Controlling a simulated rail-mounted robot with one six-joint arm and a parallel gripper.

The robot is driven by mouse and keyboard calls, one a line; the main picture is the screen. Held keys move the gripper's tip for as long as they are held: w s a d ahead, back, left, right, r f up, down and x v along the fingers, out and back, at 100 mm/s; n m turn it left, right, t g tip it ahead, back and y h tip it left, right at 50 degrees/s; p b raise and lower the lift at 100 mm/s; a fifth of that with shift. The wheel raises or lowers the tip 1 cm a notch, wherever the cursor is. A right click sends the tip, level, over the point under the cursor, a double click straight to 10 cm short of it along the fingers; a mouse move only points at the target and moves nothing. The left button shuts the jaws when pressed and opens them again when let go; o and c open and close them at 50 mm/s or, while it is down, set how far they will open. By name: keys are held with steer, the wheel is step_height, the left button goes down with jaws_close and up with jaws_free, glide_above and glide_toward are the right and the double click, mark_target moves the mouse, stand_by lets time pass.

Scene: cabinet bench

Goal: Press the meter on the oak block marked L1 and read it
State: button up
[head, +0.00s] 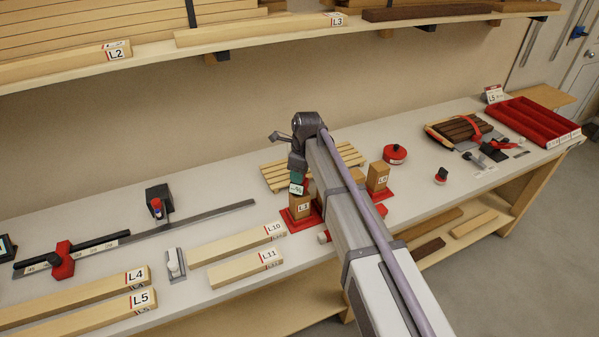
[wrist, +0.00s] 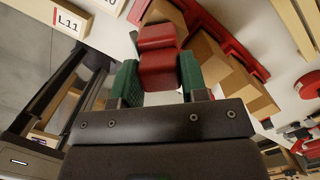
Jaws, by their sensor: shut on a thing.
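The oak block marked L1 (head: 301,209) stands upright on a red base (head: 289,222) on the bench, below my gripper. My gripper (head: 297,178) is over it. In the wrist view, the green fingers of my gripper (wrist: 158,78) are shut on a red meter (wrist: 158,48). In the head view, the meter's small pale display (head: 296,189) shows just above the block, with dark marks too small to read. A tan block lies beyond the meter in the wrist view (wrist: 166,14). I cannot tell whether the meter touches the wood.
A second block on a red base (head: 378,177) stands close on the right, behind my arm. A slatted wooden rack (head: 273,176) lies behind. Boards L10 (head: 235,244) and L11 (head: 243,269) lie at the front left. A red tray (head: 535,119) is far right.

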steer(key=shift+f+b, duration=0.4)
steer(key=shift+f, duration=0.05)
stand_by(1.1)
step_height(320, 180, up, 7)
steer(key=p, duration=0.7)
steer(key=shift+r, duration=0.1)
